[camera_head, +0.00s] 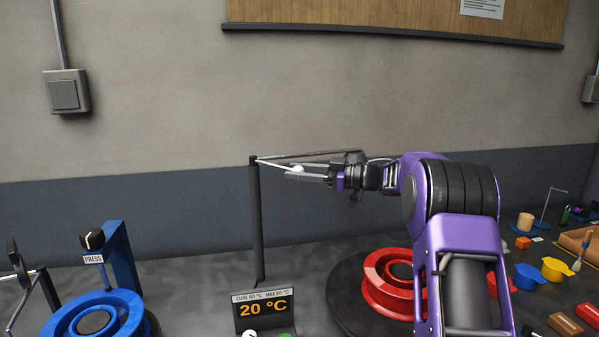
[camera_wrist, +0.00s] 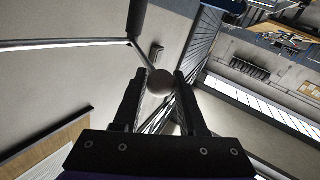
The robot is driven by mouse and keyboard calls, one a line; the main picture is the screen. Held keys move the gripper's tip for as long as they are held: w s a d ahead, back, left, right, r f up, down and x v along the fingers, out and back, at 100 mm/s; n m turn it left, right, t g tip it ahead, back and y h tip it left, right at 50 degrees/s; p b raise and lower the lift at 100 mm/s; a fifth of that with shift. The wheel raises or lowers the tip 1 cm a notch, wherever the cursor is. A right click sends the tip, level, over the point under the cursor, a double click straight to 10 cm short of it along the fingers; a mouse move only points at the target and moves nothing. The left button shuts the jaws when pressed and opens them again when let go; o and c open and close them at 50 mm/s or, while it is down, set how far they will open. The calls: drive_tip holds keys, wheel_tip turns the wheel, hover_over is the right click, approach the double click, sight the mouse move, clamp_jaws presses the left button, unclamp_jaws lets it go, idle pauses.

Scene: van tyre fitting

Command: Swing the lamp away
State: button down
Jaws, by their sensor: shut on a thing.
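The lamp stands on a dark upright post (camera_head: 257,225) at the middle of the bench. Its thin dark arm (camera_head: 310,154) reaches from the post top to the right, behind my gripper (camera_head: 300,172). The far end of this arm is largely hidden by my wrist, so I cannot make out the lamp head clearly. A pale rod with a round knob (camera_head: 298,169) also comes from the post top. My gripper is shut on the knob, which shows between the two fingers in the wrist view (camera_wrist: 160,82).
A red wheel rim (camera_head: 385,290) on a dark round base lies below my arm. A blue rim (camera_head: 92,322) with a press is at the left. A display reading 20 °C (camera_head: 264,310) stands at the front.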

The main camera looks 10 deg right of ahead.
drive_tip(key=shift+a+r, duration=0.1)
drive_tip(key=shift+r, duration=0.05)
drive_tip(key=c, duration=0.5)
unclamp_jaws()
drive_tip(key=shift+w, duration=0.1)
drive_tip(key=v, duration=1.7)
drive_tip(key=shift+d, duration=0.25)
